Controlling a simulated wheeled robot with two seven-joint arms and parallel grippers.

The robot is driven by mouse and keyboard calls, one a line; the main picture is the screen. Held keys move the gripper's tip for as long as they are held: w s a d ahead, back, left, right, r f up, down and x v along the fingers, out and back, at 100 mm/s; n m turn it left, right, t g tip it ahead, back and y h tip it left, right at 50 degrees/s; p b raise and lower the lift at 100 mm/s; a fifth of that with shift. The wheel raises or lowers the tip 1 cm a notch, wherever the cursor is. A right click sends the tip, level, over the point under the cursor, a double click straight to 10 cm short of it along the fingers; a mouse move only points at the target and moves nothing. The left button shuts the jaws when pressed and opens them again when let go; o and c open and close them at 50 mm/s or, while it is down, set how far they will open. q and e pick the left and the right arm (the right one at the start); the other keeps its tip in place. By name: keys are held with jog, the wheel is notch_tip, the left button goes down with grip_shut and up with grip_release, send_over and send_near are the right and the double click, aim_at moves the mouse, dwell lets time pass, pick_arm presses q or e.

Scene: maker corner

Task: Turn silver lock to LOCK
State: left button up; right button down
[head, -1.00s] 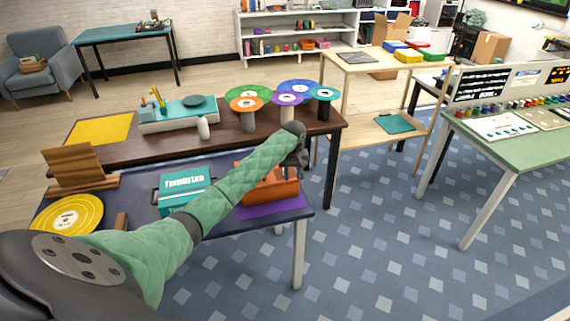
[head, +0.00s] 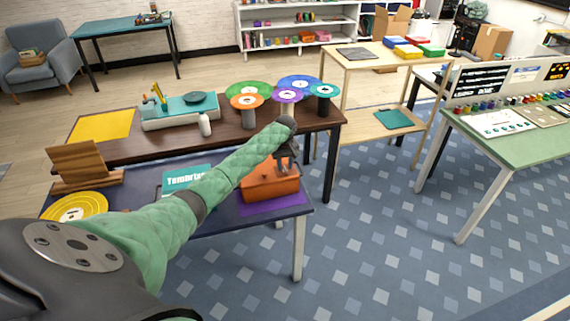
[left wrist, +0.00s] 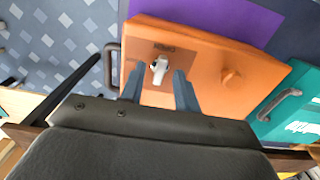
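The silver lock (left wrist: 159,66) is a small bright knob on the face of an orange box (left wrist: 207,62). Small lettering beside it is too blurred to read. My left gripper (left wrist: 158,82) is open, its two dark fingers apart, with the lock just beyond and between the fingertips; I cannot tell whether they touch it. In the head view the left gripper (head: 288,160) is over the orange box (head: 268,187), and the lock is hidden there. My right gripper is not in view.
The orange box has an orange knob (left wrist: 231,77) and rests on a purple mat (head: 278,205) near the blue table's right end. A teal case (head: 178,178) with a grey handle (left wrist: 280,104) is beside it. Spools (head: 248,119) stand on the brown table behind.

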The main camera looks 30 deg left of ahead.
pick_arm(q)
jog(key=shift+f, duration=0.25)
grip_shut()
